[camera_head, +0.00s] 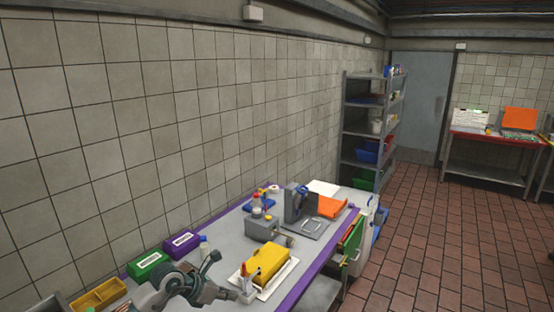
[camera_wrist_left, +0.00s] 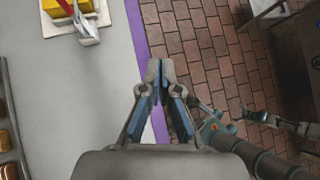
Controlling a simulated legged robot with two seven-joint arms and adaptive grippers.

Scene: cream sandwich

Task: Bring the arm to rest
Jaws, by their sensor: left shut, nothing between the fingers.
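My left gripper (camera_head: 228,296) is low in the head view, over the near part of the grey table (camera_head: 222,246). In the left wrist view the left gripper (camera_wrist_left: 161,75) has its fingertips together with nothing between them. There its tips point at the purple table edge (camera_wrist_left: 138,30) and the tiled floor beside it. No object touches the fingers.
A yellow block on a white tray (camera_head: 262,293) lies right of the left gripper. Green (camera_head: 149,265) and purple (camera_head: 182,244) boxes line the wall side. A grey device (camera_head: 266,228) and a stand with an orange part (camera_head: 330,207) are farther back.

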